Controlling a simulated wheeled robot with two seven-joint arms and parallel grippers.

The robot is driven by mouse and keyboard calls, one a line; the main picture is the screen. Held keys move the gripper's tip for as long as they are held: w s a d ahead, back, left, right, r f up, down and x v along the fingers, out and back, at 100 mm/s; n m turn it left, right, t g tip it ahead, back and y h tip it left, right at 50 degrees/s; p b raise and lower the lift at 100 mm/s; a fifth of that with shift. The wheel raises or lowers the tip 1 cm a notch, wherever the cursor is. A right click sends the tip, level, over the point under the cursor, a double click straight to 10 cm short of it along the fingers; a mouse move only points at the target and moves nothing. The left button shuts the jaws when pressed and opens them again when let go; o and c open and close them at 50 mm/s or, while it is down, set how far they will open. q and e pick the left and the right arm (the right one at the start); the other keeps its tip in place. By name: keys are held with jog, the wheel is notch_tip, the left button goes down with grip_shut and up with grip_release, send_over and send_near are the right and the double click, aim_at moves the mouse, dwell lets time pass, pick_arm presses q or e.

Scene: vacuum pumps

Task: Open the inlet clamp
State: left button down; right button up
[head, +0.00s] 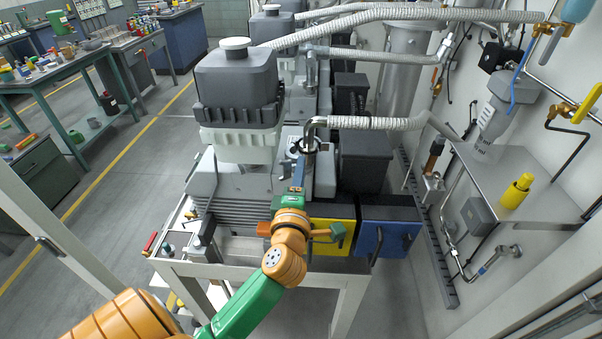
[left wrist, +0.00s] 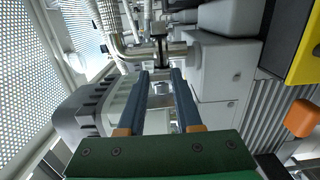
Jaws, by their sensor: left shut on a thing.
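The inlet clamp (head: 309,146) sits around the joint where the bent metal inlet pipe (head: 315,124) meets the pump's port, near the middle of the head view. In the left wrist view the clamp (left wrist: 160,47) shows as a dark band across the pipe joint, just beyond the fingertips. My left gripper (head: 298,165) reaches up to it from the front, with its blue fingers at the clamp. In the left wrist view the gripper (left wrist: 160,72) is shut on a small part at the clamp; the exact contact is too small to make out. My right gripper is not in view.
The grey pump (head: 237,85) with its white cap stands left of the clamp. A ribbed hose (head: 370,123) runs right from the bent pipe. A yellow panel (head: 331,228) and a blue one (head: 390,230) lie below. A wall shelf (head: 500,165) juts out at right.

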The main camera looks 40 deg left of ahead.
pick_arm(q)
jog(key=shift+r, duration=0.35)
jog(key=c, duration=0.6)
grip_release()
jog(key=shift+a, duration=0.15)
jog(key=shift+w+a+f, duration=0.1)
jog(key=shift+a+f, duration=0.1)
jog(key=shift+f, duration=0.1)
jog(key=b+v, duration=0.2)
jog(key=v, duration=0.5)
